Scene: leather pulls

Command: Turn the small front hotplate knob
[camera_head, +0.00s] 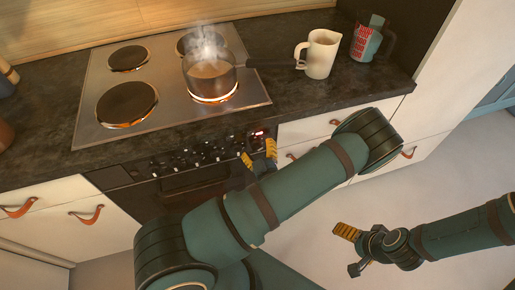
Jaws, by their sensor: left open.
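The hotplate knobs (182,160) are small and pale on the dark oven's front panel, below the counter edge. I cannot tell which knob belongs to the small front hotplate. My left gripper (259,154) is open at the right end of this panel, its two yellow fingertips apart and pointing at it. Any knob between or behind the fingers is hidden. The front right hotplate (229,96) has an orange glowing rim and bears a steaming pot (209,74). My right gripper (347,250) is open and empty, low over the floor at the right.
A cream jug (318,54) and a glass measuring cup (366,40) stand on the dark counter right of the cooktop (88,118). An oven handle (195,180) lies below the knobs. White drawers with leather pulls (86,214) flank the oven. The floor at right is clear.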

